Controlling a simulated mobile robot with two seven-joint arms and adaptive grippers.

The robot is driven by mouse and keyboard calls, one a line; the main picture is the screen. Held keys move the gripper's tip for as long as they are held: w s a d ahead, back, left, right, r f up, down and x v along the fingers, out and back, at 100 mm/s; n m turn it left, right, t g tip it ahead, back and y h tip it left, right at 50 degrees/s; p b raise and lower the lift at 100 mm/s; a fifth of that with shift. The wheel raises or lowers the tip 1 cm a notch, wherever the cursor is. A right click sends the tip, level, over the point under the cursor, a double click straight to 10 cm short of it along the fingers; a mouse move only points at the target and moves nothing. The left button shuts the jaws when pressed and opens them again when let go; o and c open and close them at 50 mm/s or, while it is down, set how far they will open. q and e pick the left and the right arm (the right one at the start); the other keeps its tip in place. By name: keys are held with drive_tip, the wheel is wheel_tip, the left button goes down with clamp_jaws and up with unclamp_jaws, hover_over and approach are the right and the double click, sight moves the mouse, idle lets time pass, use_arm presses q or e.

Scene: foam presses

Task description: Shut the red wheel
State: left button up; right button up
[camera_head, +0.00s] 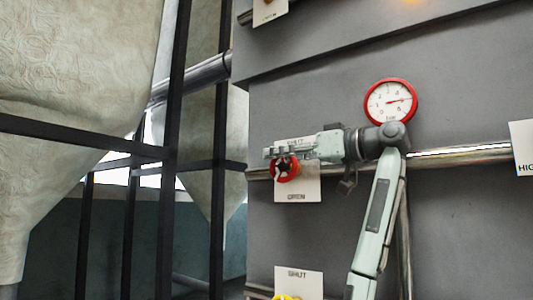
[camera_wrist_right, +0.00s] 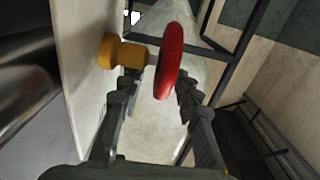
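The red wheel (camera_head: 285,178) sits on a pipe at the left edge of the grey panel, with a card marked OPEN (camera_head: 297,197) below and SHUT above, partly hidden by my gripper. My right gripper (camera_head: 270,153) lies level across the wheel's top, pointing left. In the right wrist view, the red wheel (camera_wrist_right: 169,62) stands edge-on on a yellow-brown stem (camera_wrist_right: 122,51). The fingers of my right gripper (camera_wrist_right: 160,85) are apart, with the wheel's lower rim between their tips. I cannot tell whether they touch it. My left gripper is not in view.
A red-rimmed gauge (camera_head: 390,101) is above my right wrist. A shiny pipe (camera_head: 460,155) runs along the panel. A yellow wheel (camera_head: 285,297) with a SHUT card (camera_head: 298,276) is below. Dark frame bars (camera_head: 172,100) and pale hoppers (camera_head: 70,60) stand left.

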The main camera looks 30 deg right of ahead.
drive_tip(key=x, duration=0.3)
drive_tip(key=shift+w+a, duration=0.1)
drive_tip(key=shift+w, duration=0.1)
drive_tip(key=shift+c, duration=0.3)
clamp_jaws()
